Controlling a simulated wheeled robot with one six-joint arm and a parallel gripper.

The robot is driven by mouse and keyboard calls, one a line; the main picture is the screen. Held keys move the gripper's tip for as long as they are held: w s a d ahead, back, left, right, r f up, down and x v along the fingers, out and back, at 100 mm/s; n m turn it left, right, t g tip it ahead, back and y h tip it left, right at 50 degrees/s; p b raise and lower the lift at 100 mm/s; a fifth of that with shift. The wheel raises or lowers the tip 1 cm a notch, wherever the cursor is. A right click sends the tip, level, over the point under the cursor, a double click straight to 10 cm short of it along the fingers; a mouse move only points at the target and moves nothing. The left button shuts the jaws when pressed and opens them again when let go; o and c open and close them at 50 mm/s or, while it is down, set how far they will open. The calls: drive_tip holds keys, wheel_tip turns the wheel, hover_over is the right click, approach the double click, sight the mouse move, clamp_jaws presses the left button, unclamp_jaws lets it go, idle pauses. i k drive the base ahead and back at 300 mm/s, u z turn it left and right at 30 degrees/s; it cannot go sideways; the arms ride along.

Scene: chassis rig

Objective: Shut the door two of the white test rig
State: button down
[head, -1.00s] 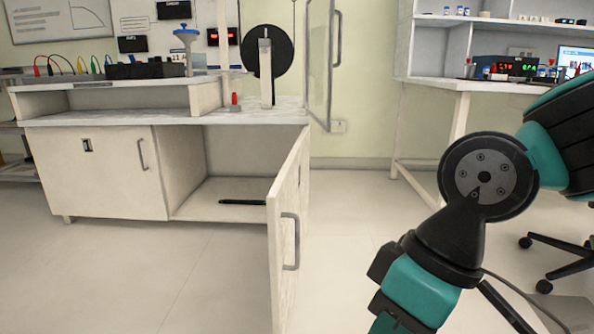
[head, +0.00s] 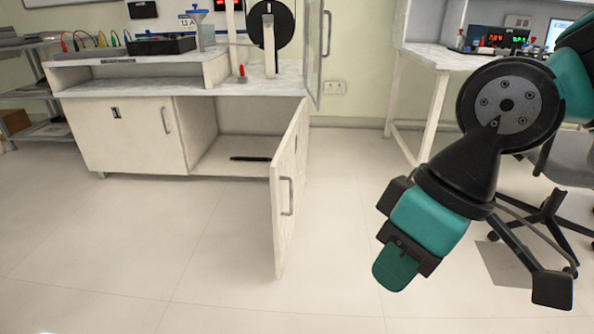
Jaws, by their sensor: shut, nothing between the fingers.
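The white test rig (head: 140,88) stands left of centre. Its lower right door (head: 284,215) stands wide open toward me, with a grey bar handle (head: 287,196) on its face. Its lower left door (head: 130,138) is shut and has a small dark label, too small to read. A framed glass door (head: 316,50) above the worktop also stands open. No number shows on the open doors, so I cannot tell which is door two. My gripper (head: 397,268) is shut and empty at the arm's lower end, right of the lower open door and apart from it.
A dark rod (head: 250,158) lies on the open compartment's floor. A black disc (head: 271,22) stands on the worktop. A bench (head: 440,55) and an office chair (head: 570,170) are at right. The floor in front of the rig is clear.

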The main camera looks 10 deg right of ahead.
sight(287, 168)
drive_tip(key=u, duration=0.2)
drive_tip(key=i, duration=1)
drive_tip(key=z, duration=0.1)
